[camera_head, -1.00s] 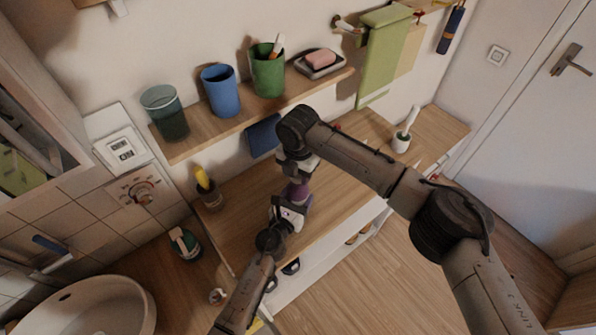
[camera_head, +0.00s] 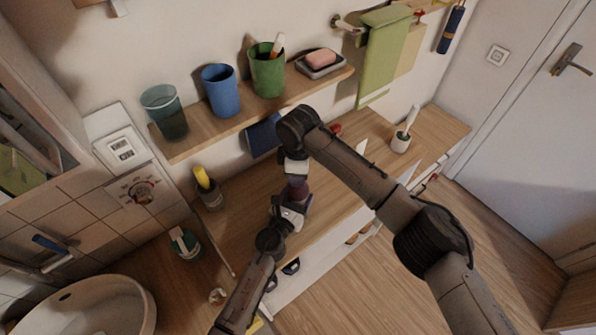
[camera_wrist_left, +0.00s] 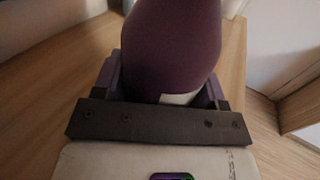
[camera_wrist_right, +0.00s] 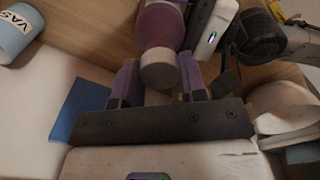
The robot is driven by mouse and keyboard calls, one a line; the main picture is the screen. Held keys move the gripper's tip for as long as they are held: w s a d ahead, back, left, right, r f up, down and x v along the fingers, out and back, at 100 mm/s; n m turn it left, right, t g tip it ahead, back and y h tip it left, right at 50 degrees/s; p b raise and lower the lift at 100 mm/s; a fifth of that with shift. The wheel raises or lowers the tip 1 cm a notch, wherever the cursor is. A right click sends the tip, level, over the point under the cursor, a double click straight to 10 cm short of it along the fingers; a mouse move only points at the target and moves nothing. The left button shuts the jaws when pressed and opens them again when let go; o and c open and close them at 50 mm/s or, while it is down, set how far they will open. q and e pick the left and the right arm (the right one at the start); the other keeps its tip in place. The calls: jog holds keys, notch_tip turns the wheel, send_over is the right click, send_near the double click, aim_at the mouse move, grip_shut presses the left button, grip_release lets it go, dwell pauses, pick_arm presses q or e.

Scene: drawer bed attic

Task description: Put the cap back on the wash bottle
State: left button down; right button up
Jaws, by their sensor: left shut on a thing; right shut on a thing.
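The purple wash bottle (camera_head: 297,189) is held above the wooden counter, its body between the fingers of my left gripper (camera_head: 289,208). It fills the upper middle of the left wrist view (camera_wrist_left: 172,45). My left gripper is shut on it. My right gripper (camera_head: 296,172) is just above the bottle in the head view, shut on a small pale grey-beige cap (camera_wrist_right: 158,68). In the right wrist view the cap is in line with the end of the bottle (camera_wrist_right: 160,28) and appears to meet it. I cannot tell whether it is seated. The fingers hide the cap in the head view.
A wooden shelf (camera_head: 215,128) above the counter bears a glass cup, a blue cup (camera_head: 219,90), a green cup (camera_head: 268,70) and a soap dish. A basin (camera_head: 85,305) is at lower left. The counter's right part is mostly clear.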

jog(key=m, duration=0.6)
jog(key=shift+a+m, duration=0.1)
jog(key=shift+m, duration=0.2)
jog(key=m, duration=0.8)
jog(key=o, duration=1.1)
notch_tip(320, 180, up, 12)
pick_arm(q)
jog(key=shift+c, duration=0.5)
grip_release()
